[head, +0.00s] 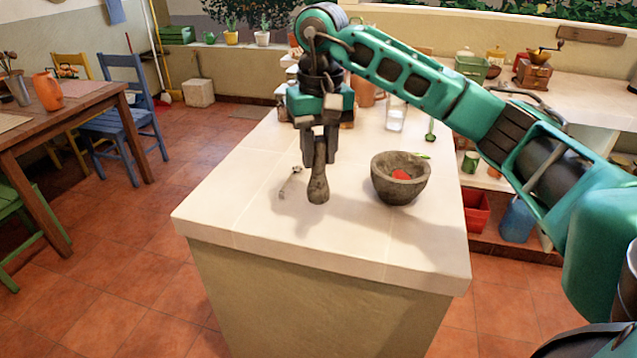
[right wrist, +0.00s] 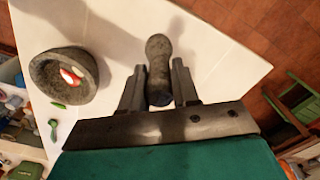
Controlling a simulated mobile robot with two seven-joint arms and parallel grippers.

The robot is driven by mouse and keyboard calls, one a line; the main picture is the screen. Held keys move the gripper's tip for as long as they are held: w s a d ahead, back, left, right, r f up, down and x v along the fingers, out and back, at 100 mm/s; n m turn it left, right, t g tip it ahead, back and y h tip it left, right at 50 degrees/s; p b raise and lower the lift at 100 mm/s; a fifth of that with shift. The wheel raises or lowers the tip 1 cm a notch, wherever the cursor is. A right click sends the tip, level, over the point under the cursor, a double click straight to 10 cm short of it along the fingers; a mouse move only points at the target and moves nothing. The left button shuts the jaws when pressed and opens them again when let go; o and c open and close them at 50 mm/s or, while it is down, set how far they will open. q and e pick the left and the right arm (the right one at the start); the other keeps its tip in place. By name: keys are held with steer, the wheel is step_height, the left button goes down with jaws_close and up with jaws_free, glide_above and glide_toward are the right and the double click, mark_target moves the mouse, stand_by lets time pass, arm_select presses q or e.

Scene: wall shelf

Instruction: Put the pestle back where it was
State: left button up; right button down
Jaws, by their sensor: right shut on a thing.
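The grey stone pestle (head: 318,180) hangs upright, thick end down, in my right gripper (head: 319,158). The gripper is shut on its upper part, above the front of the white counter (head: 245,205). I cannot tell if its lower end touches the counter. The right wrist view shows the pestle (right wrist: 158,50) between the two fingers of the right gripper (right wrist: 158,88). The dark stone mortar (head: 400,185) stands upright to the right of the pestle, apart from it, with something red inside. The mortar also shows in the right wrist view (right wrist: 64,88). My left gripper is not in view.
A small pale item (head: 291,181) lies left of the pestle. A green chili-like piece lies beside the mortar (right wrist: 58,105). A glass (head: 396,116) and a green spoon-like thing (head: 430,130) stand farther back. The counter's front left is clear.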

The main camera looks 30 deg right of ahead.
mark_target(319, 175)
steer(key=shift+f, duration=2.9)
steer(key=shift+f, duration=0.1)
steer(key=c, duration=0.8)
jaws_free()
